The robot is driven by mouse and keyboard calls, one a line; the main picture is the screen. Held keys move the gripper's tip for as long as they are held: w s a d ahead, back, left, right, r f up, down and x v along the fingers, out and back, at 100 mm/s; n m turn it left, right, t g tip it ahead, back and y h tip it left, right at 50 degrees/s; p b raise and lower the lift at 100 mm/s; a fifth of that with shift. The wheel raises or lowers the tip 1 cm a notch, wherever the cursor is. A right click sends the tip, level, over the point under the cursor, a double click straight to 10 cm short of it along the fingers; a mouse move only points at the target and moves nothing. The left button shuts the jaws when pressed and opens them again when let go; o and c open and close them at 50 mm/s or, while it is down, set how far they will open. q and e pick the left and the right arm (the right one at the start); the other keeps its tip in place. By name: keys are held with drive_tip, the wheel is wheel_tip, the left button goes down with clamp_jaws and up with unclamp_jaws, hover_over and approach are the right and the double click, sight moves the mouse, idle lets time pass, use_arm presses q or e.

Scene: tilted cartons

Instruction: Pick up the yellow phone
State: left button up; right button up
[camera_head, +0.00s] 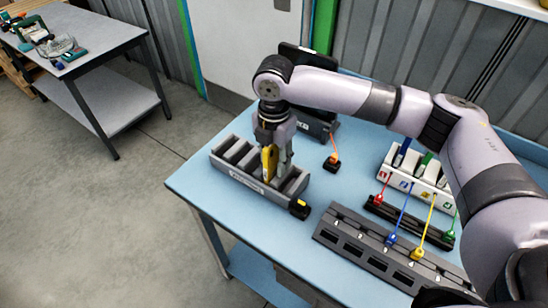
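The yellow phone (267,163) stands upright in the slotted grey rack (238,178), which sits at the left part of the blue table. My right gripper (277,165) points down over the rack, with its fingers right at the phone. The phone is partly hidden by the fingers. I cannot tell whether they press on it or only stand beside it. My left gripper is not in view.
A small black block with a yellow top (300,208) sits at the rack's right end. An orange-corded plug (332,163) lies behind. A long dark slotted strip (350,240) and a white panel with coloured cables (400,175) are to the right. A second table (110,40) stands far left.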

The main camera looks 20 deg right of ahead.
drive_tip(key=shift+f, duration=0.15)
drive_tip(key=shift+c, duration=0.6)
clamp_jaws()
